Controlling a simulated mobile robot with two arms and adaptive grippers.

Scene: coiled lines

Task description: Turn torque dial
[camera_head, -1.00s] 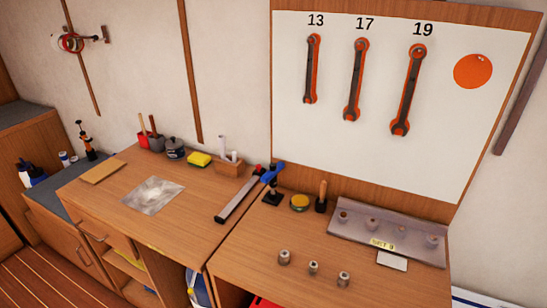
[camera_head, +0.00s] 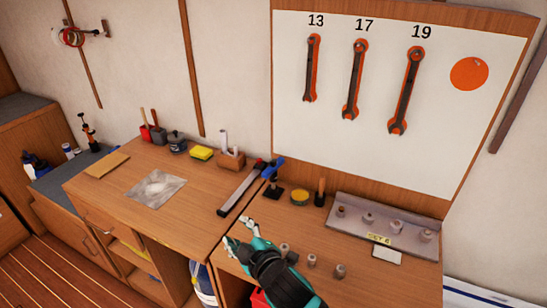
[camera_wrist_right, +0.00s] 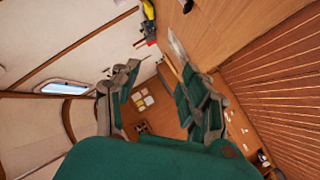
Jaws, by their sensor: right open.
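My right gripper (camera_head: 238,233) reaches over the front of the workbench, teal and dark, with its fingers apart and nothing between them. In the right wrist view its two fingers (camera_wrist_right: 160,100) also stand apart. A long grey bar-shaped tool (camera_head: 241,191) with a dark and red end lies on the bench just beyond the fingertips, apart from them. A blue-topped piece on a black stand (camera_head: 272,181) stands by its far end. I cannot make out which part is the torque dial. My left gripper is not in view.
Several small grey sockets (camera_head: 312,260) stand right of my gripper, one close beside it. A grey rack (camera_head: 352,223) with a yellow label stands behind them. Orange-backed wrenches (camera_head: 355,80) hang on the white board. A metal sheet (camera_head: 156,189) lies left; bench around it is clear.

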